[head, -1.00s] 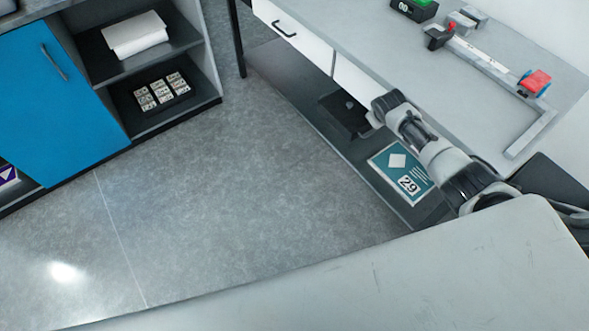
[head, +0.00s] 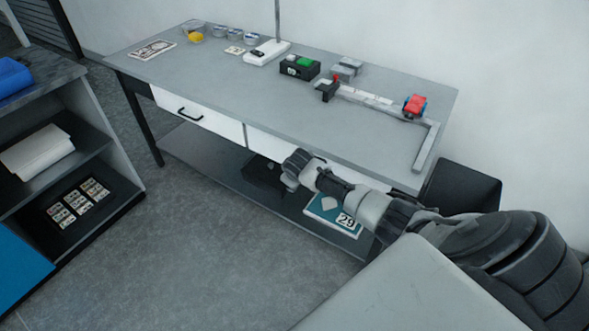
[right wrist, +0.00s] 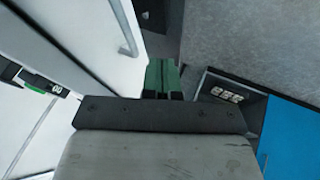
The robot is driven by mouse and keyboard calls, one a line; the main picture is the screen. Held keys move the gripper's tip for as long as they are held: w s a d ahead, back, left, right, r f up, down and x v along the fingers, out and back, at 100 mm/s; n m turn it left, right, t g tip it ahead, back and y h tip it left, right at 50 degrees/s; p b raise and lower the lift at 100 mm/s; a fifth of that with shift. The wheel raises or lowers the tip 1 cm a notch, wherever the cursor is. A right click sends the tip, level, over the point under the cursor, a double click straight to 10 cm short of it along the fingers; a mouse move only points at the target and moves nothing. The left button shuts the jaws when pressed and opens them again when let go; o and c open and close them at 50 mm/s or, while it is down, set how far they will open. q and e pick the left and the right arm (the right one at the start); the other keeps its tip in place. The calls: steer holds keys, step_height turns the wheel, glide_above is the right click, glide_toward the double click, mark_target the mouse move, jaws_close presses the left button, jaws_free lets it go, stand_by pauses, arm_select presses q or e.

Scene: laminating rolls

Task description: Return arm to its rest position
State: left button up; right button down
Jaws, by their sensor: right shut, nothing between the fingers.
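My right arm (head: 375,208) comes in from the right in the head view. It is bent and reaches out low beside the front edge of the workbench (head: 240,95). Its fingers cannot be made out in the head view. In the right wrist view the right gripper (right wrist: 163,78) shows green fingers close together, shut with nothing between them. The bench lies to their left and the floor to their right. My left arm and gripper are not in view.
On the bench stand a black device with a green top (head: 300,68), a red-topped part (head: 415,104) and a white box (head: 266,52). A poster marked 29 (head: 333,224) lies on the shelf below. An open shelf unit (head: 110,150) stands left. Floor (head: 190,220) between is clear.

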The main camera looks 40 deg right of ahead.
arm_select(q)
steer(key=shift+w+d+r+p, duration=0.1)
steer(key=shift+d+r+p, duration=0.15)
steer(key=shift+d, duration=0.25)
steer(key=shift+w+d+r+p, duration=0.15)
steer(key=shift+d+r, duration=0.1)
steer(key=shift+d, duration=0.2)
arm_select(e)
steer(key=v, duration=0.6)
steer(key=shift+s+r, duration=0.2)
steer(key=shift+r, duration=0.05)
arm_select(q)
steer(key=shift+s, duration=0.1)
arm_select(e)
steer(key=shift+a, duration=0.1)
